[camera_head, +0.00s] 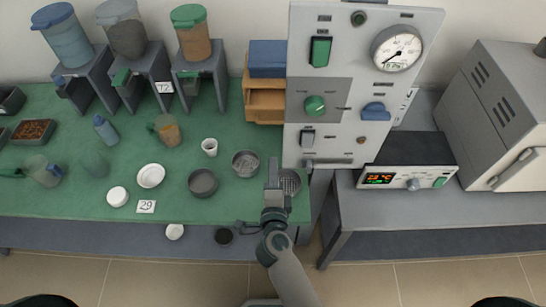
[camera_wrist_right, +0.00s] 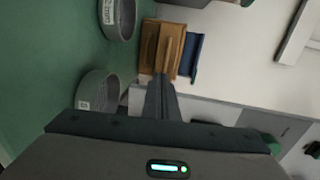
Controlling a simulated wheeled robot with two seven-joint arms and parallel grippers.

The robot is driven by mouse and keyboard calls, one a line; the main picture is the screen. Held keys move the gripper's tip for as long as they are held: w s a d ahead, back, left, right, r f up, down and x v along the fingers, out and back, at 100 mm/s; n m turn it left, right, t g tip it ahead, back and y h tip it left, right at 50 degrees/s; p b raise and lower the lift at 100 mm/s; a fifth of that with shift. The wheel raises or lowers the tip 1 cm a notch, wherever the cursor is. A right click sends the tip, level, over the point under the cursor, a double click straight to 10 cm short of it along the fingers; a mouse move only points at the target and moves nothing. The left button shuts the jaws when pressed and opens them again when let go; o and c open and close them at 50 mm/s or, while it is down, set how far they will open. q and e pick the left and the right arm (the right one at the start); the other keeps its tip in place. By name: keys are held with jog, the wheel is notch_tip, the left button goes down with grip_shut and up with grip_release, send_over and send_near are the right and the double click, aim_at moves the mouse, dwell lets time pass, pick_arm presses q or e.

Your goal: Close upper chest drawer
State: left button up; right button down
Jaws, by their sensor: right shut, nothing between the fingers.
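A small wooden chest (camera_head: 250,110) with a blue top (camera_head: 267,58) stands at the back right of the green bench, against the tall grey panel. Its drawer fronts face me; I cannot tell for sure how far the upper drawer (camera_head: 266,84) stands out. My right gripper (camera_head: 273,166) is shut and empty, in front of the chest and apart from it in the head view. In the right wrist view the shut fingers (camera_wrist_right: 160,95) point at the wooden chest (camera_wrist_right: 149,45), its blue top (camera_wrist_right: 196,55) to the right. My left gripper is not in view.
Grey sieves (camera_head: 245,164) and (camera_head: 203,183) stand left of my right gripper; another sieve (camera_head: 291,182) is close on its right. A white cup (camera_head: 209,147) stands nearby. The tall control panel (camera_head: 340,125) borders the chest's right side. A furnace (camera_head: 505,115) stands far right.

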jog(key=shift+s, duration=0.65)
